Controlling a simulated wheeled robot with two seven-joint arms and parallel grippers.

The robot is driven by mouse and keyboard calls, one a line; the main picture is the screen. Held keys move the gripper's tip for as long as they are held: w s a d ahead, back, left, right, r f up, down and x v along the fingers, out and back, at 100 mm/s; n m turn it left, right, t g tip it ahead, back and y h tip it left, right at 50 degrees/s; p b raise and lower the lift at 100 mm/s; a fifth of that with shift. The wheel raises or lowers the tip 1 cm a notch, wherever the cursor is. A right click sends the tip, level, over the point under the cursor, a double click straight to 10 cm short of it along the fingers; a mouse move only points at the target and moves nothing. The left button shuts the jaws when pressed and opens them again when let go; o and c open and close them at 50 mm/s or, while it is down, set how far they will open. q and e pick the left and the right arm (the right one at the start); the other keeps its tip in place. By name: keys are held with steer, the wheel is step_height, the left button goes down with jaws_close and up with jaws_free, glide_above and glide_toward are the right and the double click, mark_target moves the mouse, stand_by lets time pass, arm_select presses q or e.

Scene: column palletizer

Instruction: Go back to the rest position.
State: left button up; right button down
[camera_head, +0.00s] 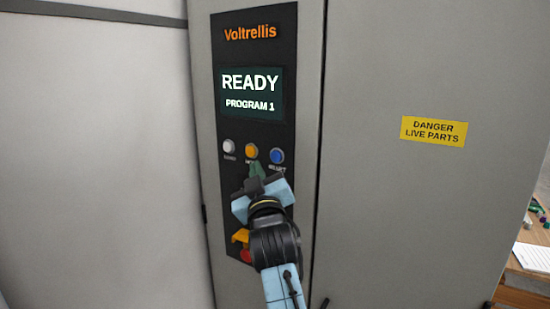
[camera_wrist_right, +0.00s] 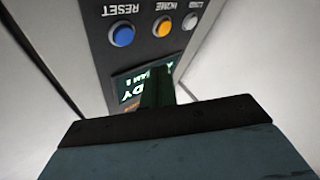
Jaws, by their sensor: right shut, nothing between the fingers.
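My right gripper (camera_head: 257,171) is in front of the black control panel (camera_head: 262,52) of a grey cabinet. Its green fingers are shut and empty, with their tips just below the orange button (camera_head: 251,150) in the head view. I cannot tell whether they touch the panel. The fingers also show in the right wrist view (camera_wrist_right: 157,92), in front of the panel's screen. A white button (camera_head: 229,146) and a blue button (camera_head: 277,156) flank the orange one. The lit screen (camera_head: 252,93) reads READY, PROGRAM 1. My left gripper is not in view.
A red button (camera_head: 246,256) and a yellow part (camera_head: 241,236) are partly hidden behind my right arm. A yellow danger sign (camera_head: 434,131) is on the cabinet door at right. A wooden table (camera_head: 532,262) with papers and small items stands at the far right.

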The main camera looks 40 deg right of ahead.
stand_by(0.4)
steer(key=w+a+f+n+g+y+b, duration=0.1)
steer(key=a+f+n+g+y+b, duration=0.2)
steer(key=f, duration=1.6)
steer(key=w+a+f+g+y+b, duration=0.2)
steer(key=a+f+y, duration=0.25)
steer(key=f, duration=1.55)
steer(key=s+a+f+g+b, duration=0.15)
steer(key=s+f, duration=0.25)
steer(key=f, duration=0.5)
steer(key=s+a+f+g+b, duration=0.15)
steer(key=s+f, duration=0.25)
steer(key=f, duration=0.4)
steer(key=s+f+g+y+b, duration=0.25)
steer(key=s+f+g, duration=0.35)
steer(key=s+f, duration=1.7)
steer(key=s+d+f+g+b, duration=0.1)
steer(key=s+f, duration=0.2)
steer(key=s, duration=0.4)
steer(key=s+f+g, duration=0.2)
steer(key=s+f, duration=0.1)
steer(key=s, duration=0.5)
steer(key=s+d+f+m+g+h+b, duration=0.1)
steer(key=s+f, duration=0.3)
steer(key=s, duration=0.4)
steer(key=shift+d+g+b, duration=0.3)
steer(key=shift+b, duration=0.05)
steer(key=shift+f, duration=0.1)
